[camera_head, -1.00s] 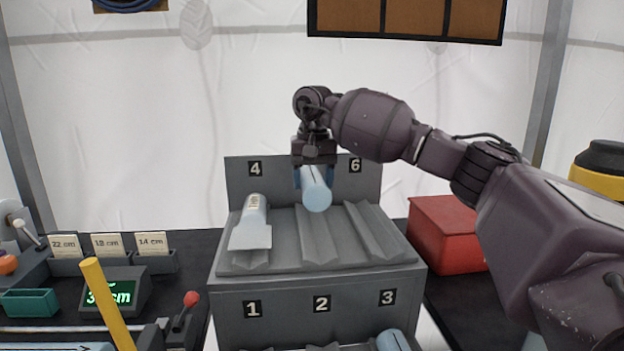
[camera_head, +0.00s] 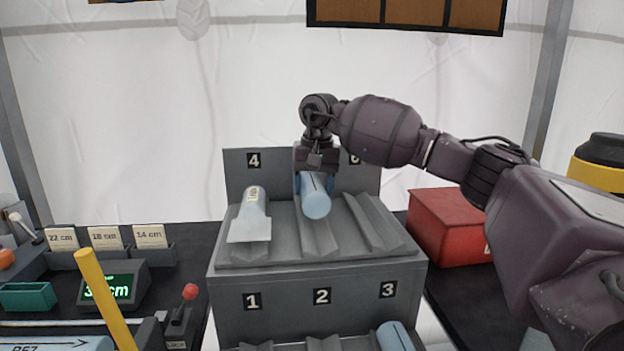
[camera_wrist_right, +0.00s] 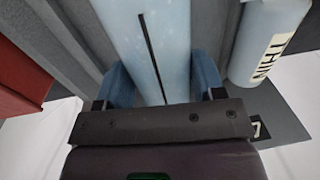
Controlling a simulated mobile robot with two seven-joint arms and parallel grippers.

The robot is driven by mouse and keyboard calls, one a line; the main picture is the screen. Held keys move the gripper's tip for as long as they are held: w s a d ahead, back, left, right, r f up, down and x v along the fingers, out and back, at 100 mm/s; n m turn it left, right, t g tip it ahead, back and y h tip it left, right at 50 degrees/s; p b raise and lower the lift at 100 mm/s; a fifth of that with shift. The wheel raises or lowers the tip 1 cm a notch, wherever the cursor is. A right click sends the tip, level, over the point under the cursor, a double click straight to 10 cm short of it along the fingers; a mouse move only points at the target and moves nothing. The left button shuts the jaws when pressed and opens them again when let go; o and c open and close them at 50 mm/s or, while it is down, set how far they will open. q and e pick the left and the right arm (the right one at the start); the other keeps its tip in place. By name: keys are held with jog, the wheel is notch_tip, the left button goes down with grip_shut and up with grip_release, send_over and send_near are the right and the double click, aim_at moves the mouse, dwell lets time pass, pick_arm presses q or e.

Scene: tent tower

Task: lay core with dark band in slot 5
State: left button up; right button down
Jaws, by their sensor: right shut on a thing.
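A light blue core (camera_head: 316,200) with a thin dark line along it is in my right gripper (camera_head: 316,182), over the middle upper groove between the 4 and 6 labels. The core also shows in the right wrist view (camera_wrist_right: 150,45), lengthwise between the two blue fingers. It is at or just above the groove; I cannot tell whether it touches. The slot 5 label is hidden behind my gripper. The grey rack (camera_head: 318,270) carries upper grooves and labels 1, 2 and 3 on its lower front. My left gripper is not in view.
Another blue core (camera_head: 254,205) lies in slot 4; its label partly reads THIN in the wrist view (camera_wrist_right: 265,40). The groove under 6 (camera_head: 375,222) is empty. A core (camera_head: 394,337) lies below label 3. A red box (camera_head: 447,228) stands right of the rack.

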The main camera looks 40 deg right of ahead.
jog(key=shift+f, duration=1.1)
jog(key=shift+f+b, duration=0.35)
jog(key=shift+f, duration=0.4)
jog(key=shift+f, duration=0.35)
jog(key=shift+c, duration=0.8)
grip_release()
jog(key=r, duration=0.6)
jog(key=r+p, duration=0.1)
jog(key=r, duration=0.2)
jog(key=shift+s+d+r, duration=0.3)
jog(key=shift+d+r, duration=0.05)
jog(key=shift+r, duration=0.05)
jog(key=shift+d+r, duration=0.1)
jog(key=shift+r, duration=0.4)
